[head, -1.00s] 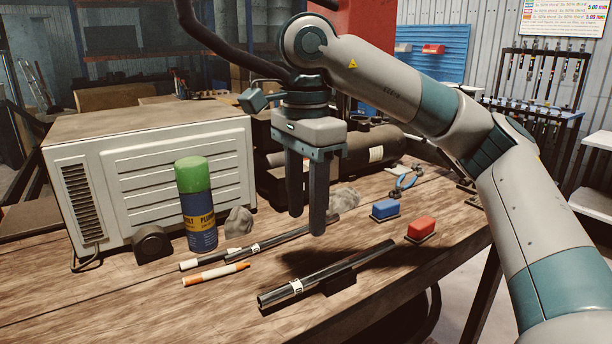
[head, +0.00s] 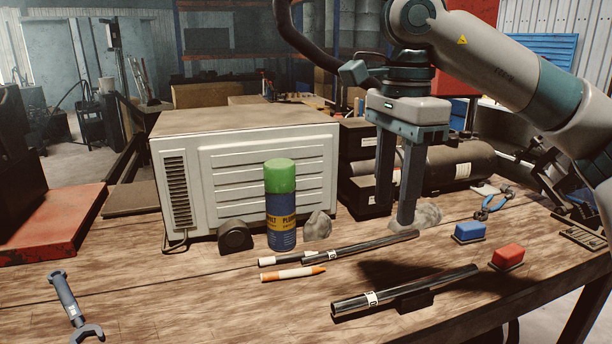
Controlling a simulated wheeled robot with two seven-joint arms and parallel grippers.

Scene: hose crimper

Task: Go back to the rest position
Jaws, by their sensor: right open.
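My right gripper (head: 394,214) hangs pointing down over the back middle of the workbench (head: 190,300). Its two fingers are apart with nothing between them. One metal tube (head: 360,246) lies on the bench below and left of the fingers. Another metal tube (head: 420,289) rests at the front on a small dark block. A blue button block (head: 469,232) and a red button block (head: 507,256) stand to the right of the gripper. My left gripper is out of view.
A white ribbed box (head: 240,150) stands at the back, with a green-capped spray can (head: 281,205) before it. An orange-and-white marker (head: 293,274) lies in front. A wrench (head: 70,305) lies at the left, pliers (head: 494,203) at the right. The front left bench is mostly clear.

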